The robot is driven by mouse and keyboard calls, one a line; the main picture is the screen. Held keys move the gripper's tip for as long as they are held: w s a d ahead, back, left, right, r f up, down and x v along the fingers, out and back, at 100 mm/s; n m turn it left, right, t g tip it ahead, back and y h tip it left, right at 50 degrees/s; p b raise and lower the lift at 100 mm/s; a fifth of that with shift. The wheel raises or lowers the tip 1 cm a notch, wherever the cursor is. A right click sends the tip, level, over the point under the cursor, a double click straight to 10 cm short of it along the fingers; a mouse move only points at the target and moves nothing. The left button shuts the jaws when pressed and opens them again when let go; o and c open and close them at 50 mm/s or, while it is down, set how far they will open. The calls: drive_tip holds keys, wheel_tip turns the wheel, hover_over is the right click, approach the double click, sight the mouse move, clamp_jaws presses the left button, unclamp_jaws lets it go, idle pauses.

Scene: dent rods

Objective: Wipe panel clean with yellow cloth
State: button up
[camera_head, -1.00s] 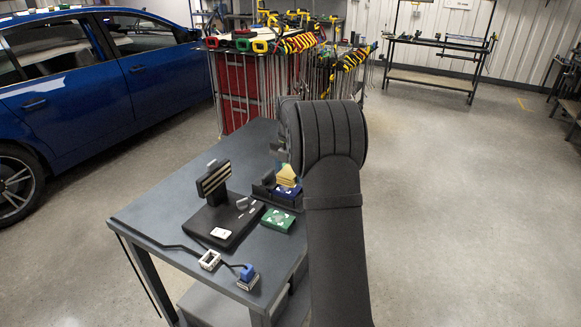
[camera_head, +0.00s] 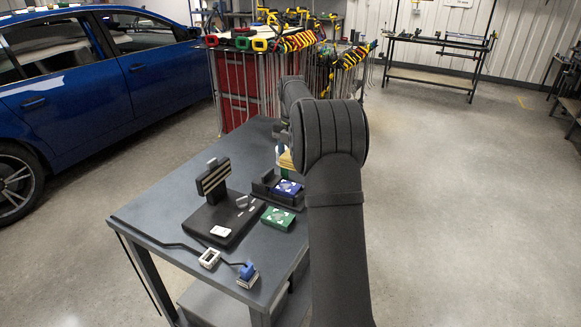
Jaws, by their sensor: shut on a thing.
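The yellow cloth (camera_head: 286,160) shows as a small yellow patch beside my arm, above the black tray (camera_head: 262,189) on the grey table. My gripper (camera_head: 283,148) is shut on it; the fingertips are small and partly hidden by my arm. The blue car (camera_head: 152,88) stands at the left, apart from the gripper, with its doors facing the table.
On the table (camera_head: 165,215) are a black lamp-like device (camera_head: 213,178), a blue box (camera_head: 287,187) in the tray, a green box (camera_head: 277,218) and small parts with a cable. A red tool cabinet (camera_head: 240,97) with hanging tools stands behind. Floor is clear at right.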

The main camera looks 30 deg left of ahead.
drive_tip(key=shift+f, duration=4.05)
drive_tip(key=shift+s+f, duration=0.1)
drive_tip(key=shift+s, duration=0.35)
drive_tip(key=shift+c, duration=0.5)
drive_tip(key=shift+s, duration=1.5)
drive_tip(key=shift+w, duration=2)
drive_tip(key=shift+r, duration=4.2)
wheel_tip(320, 180, up, 6)
hover_over(292, 184)
drive_tip(key=shift+w, duration=0.1)
